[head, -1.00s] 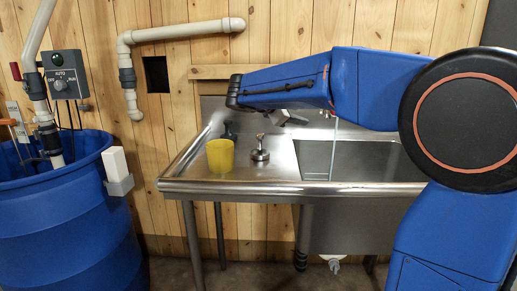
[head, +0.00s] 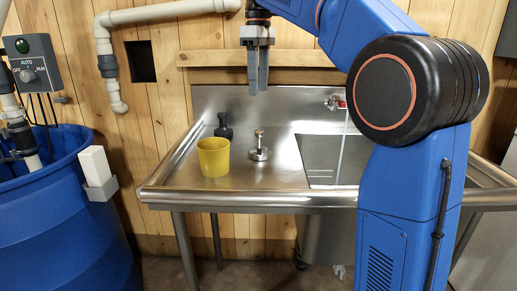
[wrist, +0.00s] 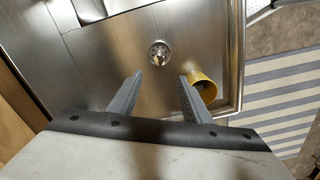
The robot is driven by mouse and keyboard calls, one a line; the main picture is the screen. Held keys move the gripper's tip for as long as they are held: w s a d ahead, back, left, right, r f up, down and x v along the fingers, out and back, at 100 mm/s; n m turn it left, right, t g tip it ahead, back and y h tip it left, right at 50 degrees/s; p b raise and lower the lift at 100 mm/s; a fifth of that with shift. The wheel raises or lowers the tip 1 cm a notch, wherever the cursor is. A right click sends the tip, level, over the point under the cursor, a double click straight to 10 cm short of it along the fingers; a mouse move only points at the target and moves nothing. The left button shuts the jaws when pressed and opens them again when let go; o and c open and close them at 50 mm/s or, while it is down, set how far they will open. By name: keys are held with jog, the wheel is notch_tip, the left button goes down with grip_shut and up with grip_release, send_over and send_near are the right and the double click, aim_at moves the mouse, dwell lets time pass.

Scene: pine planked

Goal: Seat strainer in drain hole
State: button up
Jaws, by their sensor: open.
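The strainer (head: 259,148), a round metal piece with an upright knob, stands on the steel drainboard (head: 222,186) left of the basin. In the wrist view the strainer (wrist: 158,53) lies just beyond the fingertips, near the middle. My gripper (head: 258,88) points down, well above the drainboard and over the strainer's side of the sink. Its two grey fingers are apart and empty, and the gap also shows in the wrist view (wrist: 161,76). The sink basin (head: 322,160) is partly behind my arm. I cannot see the drain hole.
A yellow cup (head: 213,158) stands left of the strainer, with a dark object (head: 223,127) behind it. A tap with a red handle (head: 336,103) is at the basin's back. A blue barrel (head: 65,215) stands at left. The drainboard front is clear.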

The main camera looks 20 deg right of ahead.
aim_at(260, 130)
notch_tip(260, 130, down, 12)
jog(key=shift+r, duration=0.1)
jog(key=shift+d+f, duration=0.2)
jog(key=shift+f, duration=2.5)
grip_shut()
